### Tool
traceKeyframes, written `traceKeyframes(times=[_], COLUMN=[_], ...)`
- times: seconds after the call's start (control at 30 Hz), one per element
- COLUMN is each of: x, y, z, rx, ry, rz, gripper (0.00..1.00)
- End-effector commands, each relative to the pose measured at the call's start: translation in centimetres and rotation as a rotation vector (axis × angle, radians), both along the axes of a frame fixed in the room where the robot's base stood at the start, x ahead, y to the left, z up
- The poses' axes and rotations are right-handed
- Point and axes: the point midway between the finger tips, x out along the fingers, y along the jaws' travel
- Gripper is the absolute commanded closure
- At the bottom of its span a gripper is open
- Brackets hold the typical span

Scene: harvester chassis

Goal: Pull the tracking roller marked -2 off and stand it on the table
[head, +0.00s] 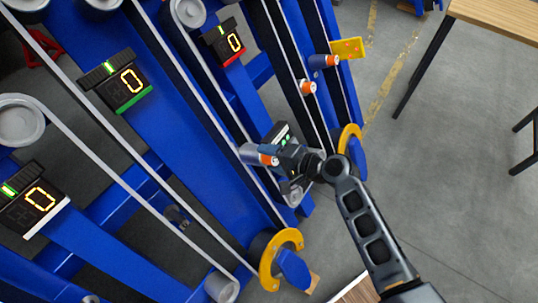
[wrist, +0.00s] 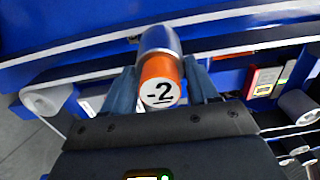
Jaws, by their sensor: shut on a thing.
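The tracking roller marked -2 (wrist: 158,75) has a steel body and an orange end with a black "-2" in the wrist view. It lies between the two fingers of my gripper (wrist: 160,90), which is shut on it. In the head view the roller (head: 253,153) shows its grey body and orange band at the blue chassis, left of my gripper (head: 276,159). Its far end points toward the chassis; I cannot tell whether it still sits on its pin. A wooden table (head: 500,20) with dark legs stands at the upper right of the head view.
Blue chassis beams (head: 170,120) with grey belts fill the left. Two other orange-ended rollers (head: 308,87) (head: 323,61) and a yellow plate (head: 347,48) stick out above my gripper. Displays (head: 124,80) read 0.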

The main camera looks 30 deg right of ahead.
Motion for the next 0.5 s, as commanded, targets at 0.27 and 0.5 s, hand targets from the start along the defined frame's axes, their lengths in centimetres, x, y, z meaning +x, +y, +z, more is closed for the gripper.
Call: traceKeyframes(times=[0.27, 0.5], x=[-0.7, -1.4], y=[-0.4, -0.7], z=[0.7, 1.1], rx=[0.000, -0.001], ry=[-0.002, -0.001], rz=[-0.002, -0.002], gripper=[0.83, 0.83])
